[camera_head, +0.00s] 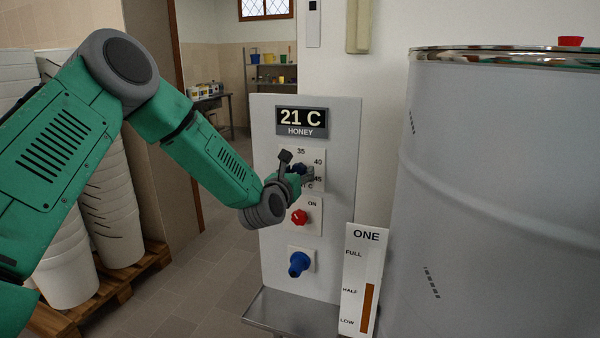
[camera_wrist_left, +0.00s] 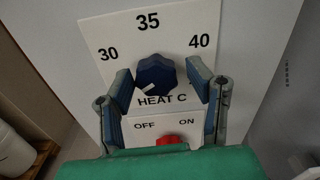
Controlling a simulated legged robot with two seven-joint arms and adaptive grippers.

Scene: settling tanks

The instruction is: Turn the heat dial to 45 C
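The heat dial (camera_wrist_left: 157,73) is a dark blue faceted knob on a white plate marked "HEAT C". In the left wrist view 30, 35 and 40 show; its white mark points to the lower left. In the head view the dial is mostly hidden by my left gripper (camera_head: 297,172), and 35, 40 and 45 can be read beside it. In the wrist view my left gripper (camera_wrist_left: 162,88) is open, one finger on each side of the dial, with gaps visible between fingers and knob. My right gripper is not in view.
Below the dial on the same panel (camera_head: 340,200) are a red OFF/ON knob (camera_head: 299,217) and a blue knob (camera_head: 299,264). A level gauge (camera_head: 361,280) stands at lower right, before a large grey drum (camera_head: 490,200). White bucket stacks (camera_head: 110,215) stand at left.

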